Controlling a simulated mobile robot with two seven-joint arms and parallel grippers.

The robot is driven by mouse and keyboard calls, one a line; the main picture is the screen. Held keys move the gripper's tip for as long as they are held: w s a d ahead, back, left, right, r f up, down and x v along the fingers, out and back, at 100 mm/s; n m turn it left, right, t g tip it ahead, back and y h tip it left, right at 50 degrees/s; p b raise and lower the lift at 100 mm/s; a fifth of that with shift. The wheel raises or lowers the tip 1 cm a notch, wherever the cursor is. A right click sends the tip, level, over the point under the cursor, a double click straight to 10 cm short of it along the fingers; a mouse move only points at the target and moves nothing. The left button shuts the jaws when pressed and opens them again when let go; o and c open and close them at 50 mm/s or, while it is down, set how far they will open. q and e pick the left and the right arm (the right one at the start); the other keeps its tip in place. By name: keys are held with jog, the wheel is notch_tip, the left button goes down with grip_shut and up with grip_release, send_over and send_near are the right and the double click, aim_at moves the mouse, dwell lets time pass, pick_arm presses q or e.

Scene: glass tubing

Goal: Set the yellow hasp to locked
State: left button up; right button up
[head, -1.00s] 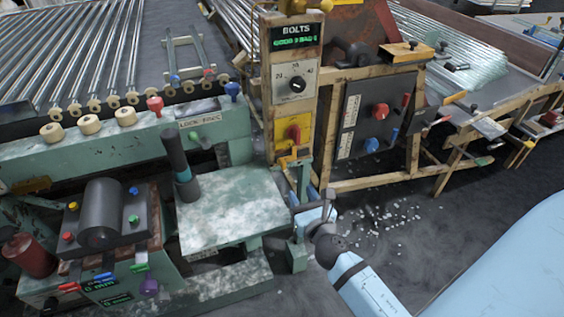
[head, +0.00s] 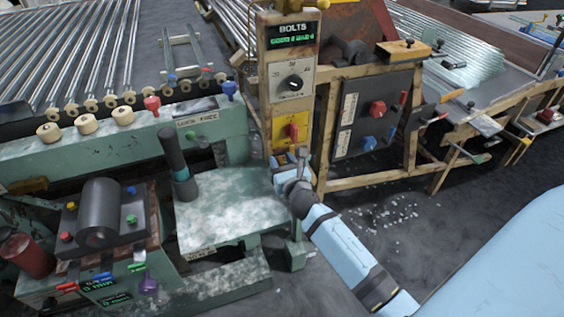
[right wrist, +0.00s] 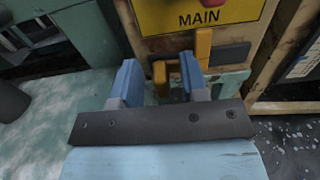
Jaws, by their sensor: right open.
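The yellow hasp (right wrist: 203,46) shows in the right wrist view as an upright yellow bar below the MAIN panel, just beyond and right of my right fingertip. A second yellow piece (right wrist: 160,73) shows between my fingers; I cannot tell whether it belongs to the hasp. My right gripper (right wrist: 159,72) is open, its two blue fingers apart with nothing held. In the head view my right gripper (head: 288,162) is in front of the post's lower part and largely hides the hasp. My left gripper is not in view.
The yellow MAIN panel (right wrist: 197,12) with its red knob (head: 291,131) is just above the fingers. A green table (head: 230,207) is at left, with a dark cylinder (head: 174,152) standing on it. A wooden frame (head: 325,150) stands close at right.

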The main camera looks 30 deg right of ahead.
jog(key=shift+c, duration=0.2)
grip_shut()
jog(key=shift+s+d+r+p, duration=0.1)
jog(key=shift+s+d+p, duration=0.15)
jog(key=shift+d, duration=0.4)
jog(key=shift+s+d+p, duration=0.1)
jog(key=shift+d+p, duration=0.1)
jog(key=shift+d, duration=0.4)
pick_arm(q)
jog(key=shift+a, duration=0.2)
pick_arm(e)
jog(key=shift+d, duration=0.15)
jog(key=shift+o, duration=0.2)
grip_release()
jog(key=shift+d, duration=0.1)
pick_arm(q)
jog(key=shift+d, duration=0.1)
